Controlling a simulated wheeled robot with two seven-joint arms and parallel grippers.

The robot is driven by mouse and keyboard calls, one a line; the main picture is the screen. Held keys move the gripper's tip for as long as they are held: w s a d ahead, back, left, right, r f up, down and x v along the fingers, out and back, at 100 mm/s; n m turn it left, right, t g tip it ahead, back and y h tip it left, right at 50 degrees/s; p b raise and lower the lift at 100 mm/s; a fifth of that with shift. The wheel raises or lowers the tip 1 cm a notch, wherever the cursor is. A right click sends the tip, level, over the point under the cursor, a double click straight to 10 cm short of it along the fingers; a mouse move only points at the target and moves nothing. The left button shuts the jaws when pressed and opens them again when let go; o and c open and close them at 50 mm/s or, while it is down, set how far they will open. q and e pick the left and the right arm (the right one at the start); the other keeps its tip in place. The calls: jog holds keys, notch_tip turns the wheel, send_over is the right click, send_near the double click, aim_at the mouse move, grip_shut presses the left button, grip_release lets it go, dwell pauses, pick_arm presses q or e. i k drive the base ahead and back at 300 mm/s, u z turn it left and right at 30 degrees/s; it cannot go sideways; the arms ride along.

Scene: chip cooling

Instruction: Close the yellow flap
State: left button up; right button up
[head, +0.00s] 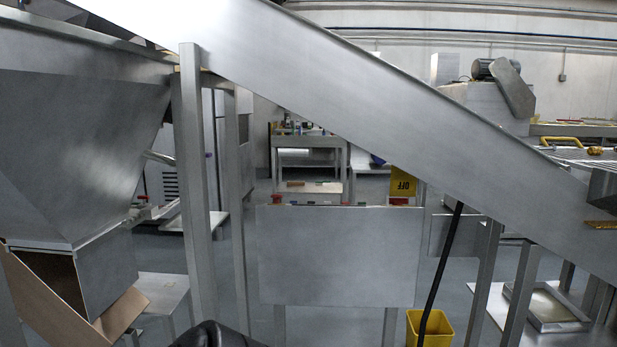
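A small yellow flap (402,183) with upside-down black "OFF" lettering stands upright at the right end of the top edge of a grey metal cabinet (337,255). It rises above the cabinet top, just below the sloping metal chute. Whatever lies behind the flap is hidden. Neither gripper can be made out in the head view. A black rounded shape shows at the bottom edge, left of centre; I cannot tell what part it is.
A wide sloping metal chute (330,80) crosses in front, with metal posts (195,190) below it. A hopper (80,140) stands over an open cardboard box (45,305) at the left. A yellow bin (431,328) with a black rod stands right of the cabinet.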

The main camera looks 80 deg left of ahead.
aim_at(402, 184)
jog(key=u, duration=2.8)
jog(key=i, duration=0.55)
